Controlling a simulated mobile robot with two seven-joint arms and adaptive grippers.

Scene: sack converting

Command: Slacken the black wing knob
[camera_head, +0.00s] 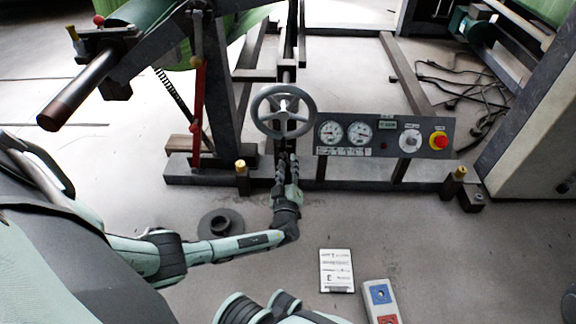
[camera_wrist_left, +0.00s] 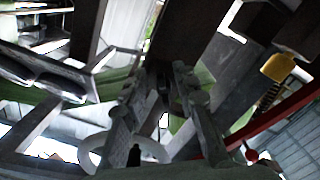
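I cannot pick out the black wing knob for certain in either view. My left gripper (camera_head: 287,160) points away from me, just below the silver handwheel (camera_head: 283,111) on the frame's post. Its two fingers show with a narrow gap between them, and I see nothing clearly held. In the left wrist view the fingers (camera_wrist_left: 168,80) stand apart, with dark frame parts beyond them. That view is too dark and cluttered to tell whether they touch anything. The right gripper is not in view.
A gauge panel (camera_head: 384,136) with a red stop button (camera_head: 439,141) is right of the handwheel. A red lever (camera_head: 199,112) stands to the left. A black flanged ring (camera_head: 220,223), a white sheet (camera_head: 336,270) and a button box (camera_head: 381,300) are on the floor.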

